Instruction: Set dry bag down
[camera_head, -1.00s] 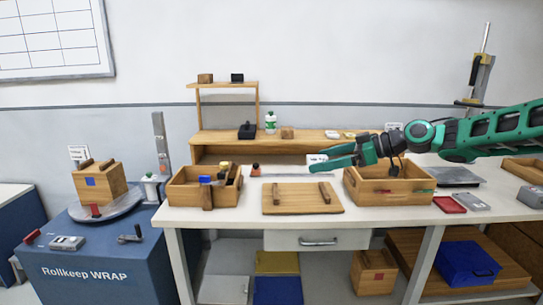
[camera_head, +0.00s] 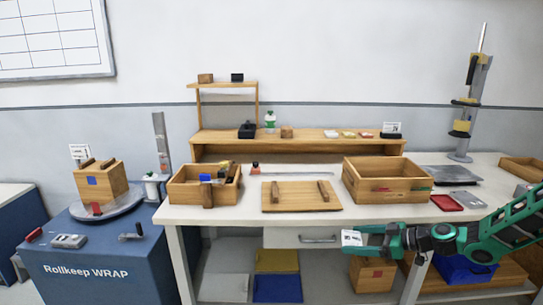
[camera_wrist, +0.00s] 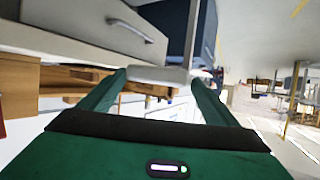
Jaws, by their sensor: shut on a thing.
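The dry bag looks like a small white packet with dark print (camera_head: 351,238), at the tip of my gripper (camera_head: 362,241). My gripper is shut on it, in front of the bench and lower than its top, near the drawer. In the wrist view, the white bag (camera_wrist: 158,74) is between the two green fingers of my gripper (camera_wrist: 159,78), seen edge-on. Its underside and much of its face are hidden there.
The white bench (camera_head: 240,214) carries an open wooden box (camera_head: 375,198), a wooden board (camera_head: 300,206) and a smaller wooden bin (camera_head: 178,198). A drawer (camera_head: 285,240) is close to my gripper. A wooden box (camera_head: 372,276) stands below. The blue wrap station (camera_head: 110,275) is at left.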

